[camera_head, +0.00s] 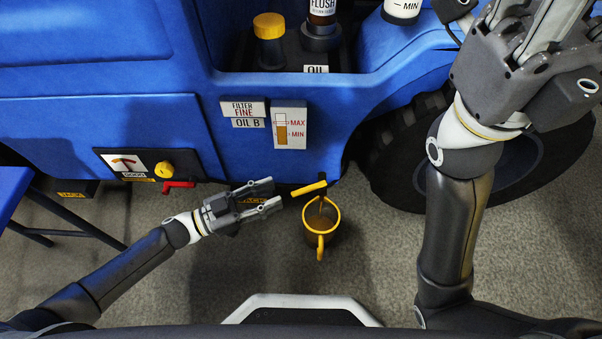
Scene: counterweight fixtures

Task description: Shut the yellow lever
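The yellow lever (309,188) sticks out low on the blue vehicle, tilted slightly, above a yellow cup-like container (335,228). A thin brown streak runs from beneath the lever into the container, which holds brown liquid. My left gripper (277,194) is just left of the lever, its fingers parted and pointing toward it. No contact with the lever shows, and nothing shows between the fingers. My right gripper (540,25) is at the top right, far from the lever, with its fingertips partly cut off by the frame edge.
A red lever (179,184) and yellow knob (164,169) sit on a panel at the left. An oil gauge (289,125) is above the lever. A blue stool (12,190) stands far left. A black tire (395,160) is right of the container.

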